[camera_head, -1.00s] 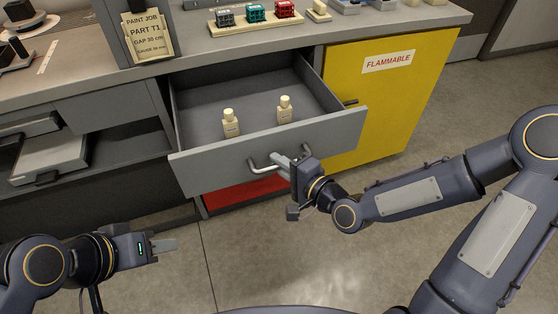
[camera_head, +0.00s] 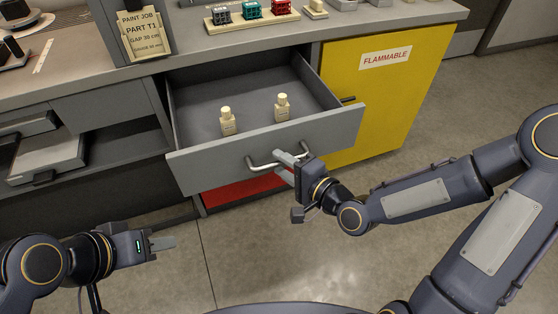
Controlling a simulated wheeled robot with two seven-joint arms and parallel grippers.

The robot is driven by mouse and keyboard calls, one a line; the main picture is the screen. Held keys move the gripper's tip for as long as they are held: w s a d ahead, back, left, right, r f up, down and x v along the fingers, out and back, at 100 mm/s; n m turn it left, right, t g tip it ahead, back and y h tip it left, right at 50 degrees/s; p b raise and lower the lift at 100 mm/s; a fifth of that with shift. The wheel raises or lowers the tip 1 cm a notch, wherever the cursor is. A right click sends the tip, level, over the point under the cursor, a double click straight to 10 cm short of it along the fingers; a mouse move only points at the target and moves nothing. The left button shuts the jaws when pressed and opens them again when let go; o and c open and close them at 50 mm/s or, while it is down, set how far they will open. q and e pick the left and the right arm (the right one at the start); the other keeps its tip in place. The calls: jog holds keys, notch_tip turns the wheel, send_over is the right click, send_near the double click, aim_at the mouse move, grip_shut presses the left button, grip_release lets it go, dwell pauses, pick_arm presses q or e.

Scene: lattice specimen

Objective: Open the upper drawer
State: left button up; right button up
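The upper drawer (camera_head: 215,160) of the grey cabinet is pulled well out, and its inside shows. Its bar handle (camera_head: 262,166) is on the grey front panel. My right gripper (camera_head: 286,167) is at the right part of this handle. Its two fingers show apart, one over the bar and one lower, with the palm a little in front of the drawer. Whether a finger touches the bar is not clear. My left gripper (camera_head: 163,243) is low at the left, away from the drawer and empty; its fingers overlap in this view.
Two small cream bottles (camera_head: 228,122) (camera_head: 282,107) stand upright in the drawer. A red front (camera_head: 245,192) shows below it. A yellow cabinet marked FLAMMABLE (camera_head: 375,105) is to the right. The floor in front is clear.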

jog(key=p+v, duration=0.1)
jog(key=v, duration=0.5)
dwell(0.4)
jog(key=s+d+n+g+h, duration=0.2)
jog(key=d+n+h, duration=0.15)
jog(key=d, duration=0.25)
jog(key=s+d+n+g+h, duration=0.2)
jog(key=s+d+n+h, duration=0.1)
jog(key=d+h, duration=0.25)
jog(key=s+d+r+n+g+y, duration=0.2)
jog(key=s+r, duration=0.3)
jog(key=s, duration=0.6)
notch_tip(320, 180, up, 17)
jog(key=p, duration=1.7)
jog(key=shift+f, duration=0.2)
